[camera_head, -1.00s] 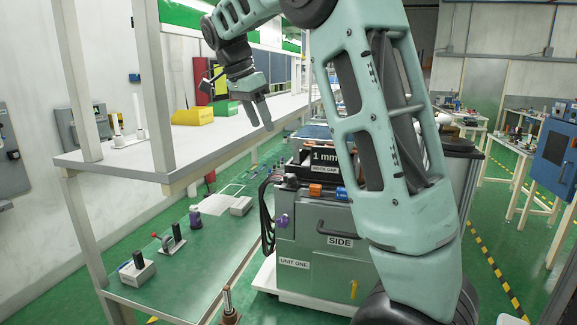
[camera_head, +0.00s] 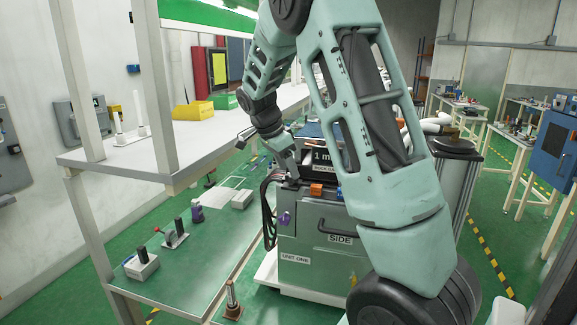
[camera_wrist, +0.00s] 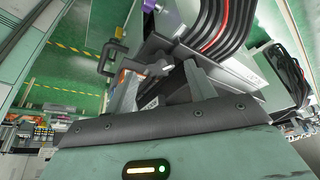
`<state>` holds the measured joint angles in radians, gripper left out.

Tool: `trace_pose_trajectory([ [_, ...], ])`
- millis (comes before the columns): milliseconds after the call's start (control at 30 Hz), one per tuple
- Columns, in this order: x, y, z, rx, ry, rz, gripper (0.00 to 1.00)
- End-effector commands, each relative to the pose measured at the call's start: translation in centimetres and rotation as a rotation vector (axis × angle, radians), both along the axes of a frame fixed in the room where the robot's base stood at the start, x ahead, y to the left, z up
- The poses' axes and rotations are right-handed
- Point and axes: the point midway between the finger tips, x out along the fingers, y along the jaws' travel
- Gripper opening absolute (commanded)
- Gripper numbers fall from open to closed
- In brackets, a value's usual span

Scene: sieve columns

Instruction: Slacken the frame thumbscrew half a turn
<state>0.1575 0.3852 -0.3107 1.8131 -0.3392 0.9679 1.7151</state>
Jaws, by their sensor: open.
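The grey-green machine labelled UNIT ONE and SIDE (camera_head: 318,262) stands in the middle of the head view. A purple knob (camera_head: 285,219) is on its upper left face and an orange clamp-like part (camera_head: 316,190) on its top edge. I cannot tell which part is the frame thumbscrew. My gripper (camera_head: 291,178) is over the machine's top left corner, left of the black 1 mm sign. In the wrist view its two fingers (camera_wrist: 163,90) are spread with nothing clearly held between them. The orange part (camera_wrist: 133,66) shows near the left finger, and a purple part (camera_wrist: 151,5) at the top edge.
Black cables (camera_head: 268,205) hang beside the machine's left side, close to my gripper. A long bench (camera_head: 160,155) runs along the left, with a yellow bin (camera_head: 193,110) on it. A lower glass-like shelf (camera_head: 205,250) carries small tools. A grey cylinder (camera_head: 456,185) stands at right.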

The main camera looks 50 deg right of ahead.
Motion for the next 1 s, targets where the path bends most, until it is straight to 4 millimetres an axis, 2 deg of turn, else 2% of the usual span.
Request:
trace_pose_trajectory([
  [200, -0.3, -0.5, -1.4, 0.000, 0.001, 0.000, 0.55],
  [467, -0.3, -0.6, -1.6, 0.001, -0.001, 0.000, 0.55],
  [500, -0.3, -0.6, -1.6, 0.001, -0.001, 0.000, 0.52],
  [600, -0.3, -0.6, -1.6, 0.001, -0.001, 0.000, 0.24],
  [667, -0.3, -0.6, -1.6, 0.001, -0.001, 0.000, 0.10],
  [1000, -0.3, -0.5, -1.7, 0.000, -0.002, 0.032, 0.10],
])
